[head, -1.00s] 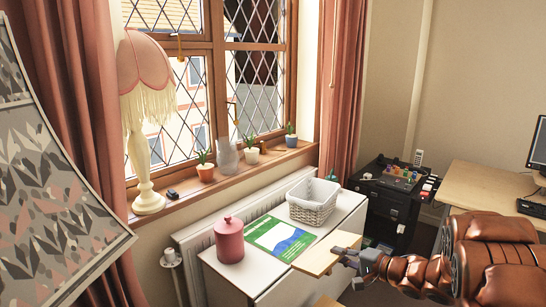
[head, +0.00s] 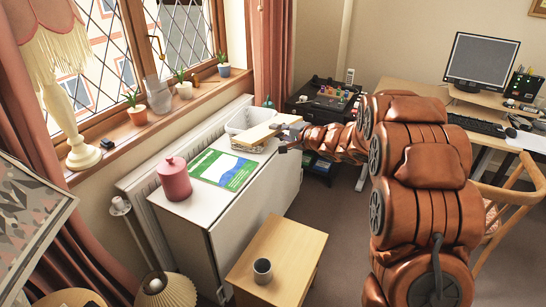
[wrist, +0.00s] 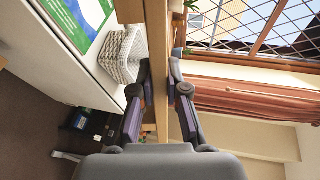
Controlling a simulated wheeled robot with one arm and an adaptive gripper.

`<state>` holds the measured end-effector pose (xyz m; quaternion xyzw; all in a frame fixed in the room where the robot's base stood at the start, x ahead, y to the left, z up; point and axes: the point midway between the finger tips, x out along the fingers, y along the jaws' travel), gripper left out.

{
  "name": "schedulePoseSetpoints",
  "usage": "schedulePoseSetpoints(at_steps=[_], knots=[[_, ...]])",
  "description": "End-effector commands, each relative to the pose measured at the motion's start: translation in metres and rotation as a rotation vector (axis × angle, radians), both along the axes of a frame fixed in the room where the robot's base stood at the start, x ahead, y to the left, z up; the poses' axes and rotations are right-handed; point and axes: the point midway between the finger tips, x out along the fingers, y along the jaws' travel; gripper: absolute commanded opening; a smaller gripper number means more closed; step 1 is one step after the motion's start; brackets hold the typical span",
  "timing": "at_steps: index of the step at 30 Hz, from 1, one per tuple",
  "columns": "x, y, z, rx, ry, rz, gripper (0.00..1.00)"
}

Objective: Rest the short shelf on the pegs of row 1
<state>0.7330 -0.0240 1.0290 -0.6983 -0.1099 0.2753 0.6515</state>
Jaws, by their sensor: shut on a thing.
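The short shelf (head: 258,134) is a pale wooden board, and it also shows edge-on in the wrist view (wrist: 156,45). My gripper (head: 287,137) is shut on its near end. In the wrist view my gripper (wrist: 158,90) has one finger on each side of the board. In the head view the shelf is in front of the white basket and hides part of it. It appears to be held above the white cabinet top. No pegs and no row 1 can be made out in either view.
The white cabinet (head: 185,207) carries a pink jar (head: 174,180), a green-blue booklet (head: 223,170) and the white basket (head: 240,120). A wooden side table (head: 295,248) holds a grey cup (head: 263,271). A black equipment trolley (head: 318,105) stands behind. Dark floor is free right of the cabinet.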

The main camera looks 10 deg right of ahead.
Motion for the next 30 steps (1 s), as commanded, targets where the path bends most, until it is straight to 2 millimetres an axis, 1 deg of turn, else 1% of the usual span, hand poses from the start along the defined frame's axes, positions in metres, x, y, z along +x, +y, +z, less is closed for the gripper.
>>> schedulePoseSetpoints(at_steps=[1,3,7,16,30], knots=[[0.008,0.002,0.015,0.005,-0.008,-0.038,0.0],[0.017,-0.003,0.028,0.007,-0.005,-0.099,0.0],[0.026,-0.009,0.041,0.006,-0.001,-0.175,0.0],[0.035,-0.016,0.06,0.005,-0.003,-0.281,0.0],[0.04,-0.021,0.072,0.0,0.001,-0.4,0.0]])
